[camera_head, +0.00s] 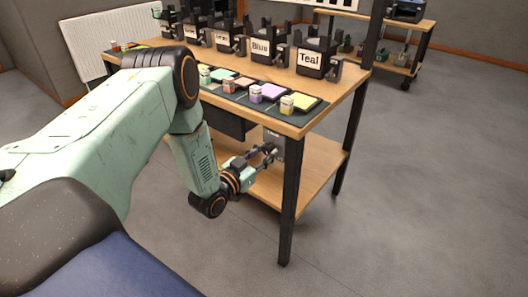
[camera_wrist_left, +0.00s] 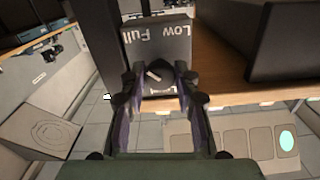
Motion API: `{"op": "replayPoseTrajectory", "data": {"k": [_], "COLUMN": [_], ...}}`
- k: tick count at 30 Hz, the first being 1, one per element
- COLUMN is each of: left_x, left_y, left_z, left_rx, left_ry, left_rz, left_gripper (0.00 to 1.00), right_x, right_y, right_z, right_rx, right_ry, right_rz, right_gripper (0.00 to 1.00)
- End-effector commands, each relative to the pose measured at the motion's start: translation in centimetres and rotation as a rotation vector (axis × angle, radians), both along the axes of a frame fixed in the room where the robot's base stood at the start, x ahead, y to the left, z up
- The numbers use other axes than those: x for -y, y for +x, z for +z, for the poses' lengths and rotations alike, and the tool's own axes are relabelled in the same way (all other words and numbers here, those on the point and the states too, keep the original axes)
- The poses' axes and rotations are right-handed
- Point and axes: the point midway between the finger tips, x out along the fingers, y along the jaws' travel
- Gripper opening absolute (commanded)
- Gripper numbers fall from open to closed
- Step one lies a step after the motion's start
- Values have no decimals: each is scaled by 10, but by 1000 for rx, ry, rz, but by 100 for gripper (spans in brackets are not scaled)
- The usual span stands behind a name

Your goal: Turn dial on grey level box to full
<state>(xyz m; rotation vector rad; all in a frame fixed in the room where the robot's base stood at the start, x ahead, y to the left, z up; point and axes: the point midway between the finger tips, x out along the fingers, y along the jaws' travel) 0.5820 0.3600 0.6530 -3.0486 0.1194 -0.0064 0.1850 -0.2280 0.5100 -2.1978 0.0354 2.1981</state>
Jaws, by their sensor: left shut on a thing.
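The grey level box (camera_head: 275,143) is fixed under the worktable's edge near the front leg. In the left wrist view, its grey face (camera_wrist_left: 155,50) shows the words Low and Full. A dial (camera_wrist_left: 154,75) with a white pointer mark sits on that face, between my fingers. My left gripper (camera_head: 266,155) reaches in under the tabletop from the left. Its fingers (camera_wrist_left: 157,82) are closed on both sides of the dial. The fingers hide part of the dial and of the lower lettering. I cannot tell exactly which label the pointer faces. My right gripper is out of view.
The wooden worktable (camera_head: 340,98) carries several black holders labelled with colours, such as Teal (camera_head: 312,58), and a dark mat with coloured swatches and small jars. A lower shelf (camera_head: 318,165) and the black front leg (camera_head: 291,200) are close to my gripper. Open floor lies right.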

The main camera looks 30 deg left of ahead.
Motion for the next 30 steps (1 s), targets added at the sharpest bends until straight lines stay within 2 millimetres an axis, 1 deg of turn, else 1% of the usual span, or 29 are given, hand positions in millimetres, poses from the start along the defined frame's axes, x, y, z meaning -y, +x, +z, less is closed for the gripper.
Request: {"op": "replayPoseTrajectory", "data": {"k": [1, 10, 11, 18, 19, 26, 30], "left_x": [1, 0, 0, 0, 0, 0, -1], "left_y": [0, 0, 0, 0, 0, 0, -6], "left_z": [1, -1, -1, 0, 0, 0, -1], "left_rx": [-2, 1, 1, 2, 2, 2, 0], "left_ry": [18, 36, 36, 35, 35, 35, 33], "left_rz": [-3, -2, -1, -1, -1, 0, 2], "left_gripper": [0, 0, 32, 52, 54, 54, 54], "right_x": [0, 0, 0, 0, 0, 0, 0], "right_y": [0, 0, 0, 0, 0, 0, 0], "right_z": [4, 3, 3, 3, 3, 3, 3], "right_rx": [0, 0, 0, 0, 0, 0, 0], "right_ry": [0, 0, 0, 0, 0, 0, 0], "right_rz": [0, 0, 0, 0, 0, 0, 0], "right_gripper": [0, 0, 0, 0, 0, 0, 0]}}
